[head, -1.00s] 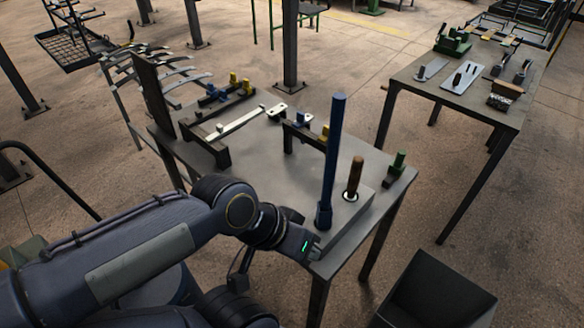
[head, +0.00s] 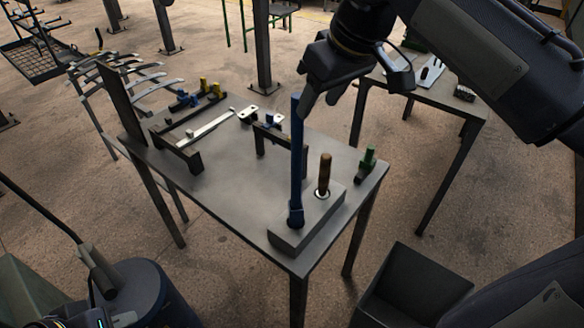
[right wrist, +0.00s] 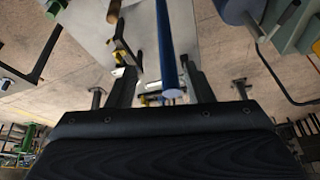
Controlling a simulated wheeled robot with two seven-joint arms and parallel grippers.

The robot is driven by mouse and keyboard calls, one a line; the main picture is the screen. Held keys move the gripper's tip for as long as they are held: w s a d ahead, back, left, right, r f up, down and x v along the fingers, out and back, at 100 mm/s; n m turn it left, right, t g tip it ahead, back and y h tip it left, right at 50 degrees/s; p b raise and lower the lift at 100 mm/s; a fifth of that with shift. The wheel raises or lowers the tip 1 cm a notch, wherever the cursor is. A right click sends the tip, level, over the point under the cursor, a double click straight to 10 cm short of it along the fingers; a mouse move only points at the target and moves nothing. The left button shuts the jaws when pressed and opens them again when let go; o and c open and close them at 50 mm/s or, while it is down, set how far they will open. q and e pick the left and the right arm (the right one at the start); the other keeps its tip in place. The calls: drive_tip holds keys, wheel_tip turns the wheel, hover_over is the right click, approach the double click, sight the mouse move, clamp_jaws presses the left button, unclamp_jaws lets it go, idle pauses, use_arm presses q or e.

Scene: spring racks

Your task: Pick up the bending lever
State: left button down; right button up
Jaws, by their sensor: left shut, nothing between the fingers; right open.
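The bending lever is a long blue bar (head: 297,165) standing upright in a grey block (head: 305,222) at the table's near right corner. My right gripper (head: 320,97) is open, pointing down beside the lever's top end in the head view. In the right wrist view the blue lever (right wrist: 167,45) lies between the two open fingers (right wrist: 161,72), its pale round end near the palm; no grip closes on it. My left gripper (head: 115,316) is shut and empty at the lower left, partly cut off by the frame edge.
A brown-handled tool (head: 324,175) stands in the same block right of the lever. A green clamp (head: 367,160) is at the table's right edge. Dark brackets (head: 268,140) and a pale strip (head: 205,128) lie behind. A dark open bin (head: 405,290) stands at lower right.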

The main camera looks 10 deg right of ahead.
sight(295, 114)
drive_tip(key=w+a+f, duration=0.2)
drive_tip(key=f, duration=0.1)
drive_tip(key=w+a+f, duration=0.1)
drive_tip(key=w+f, duration=0.1)
drive_tip(key=shift+a+f, duration=0.1)
drive_tip(key=shift+f, duration=0.05)
idle(0.3)
clamp_jaws()
idle(1.3)
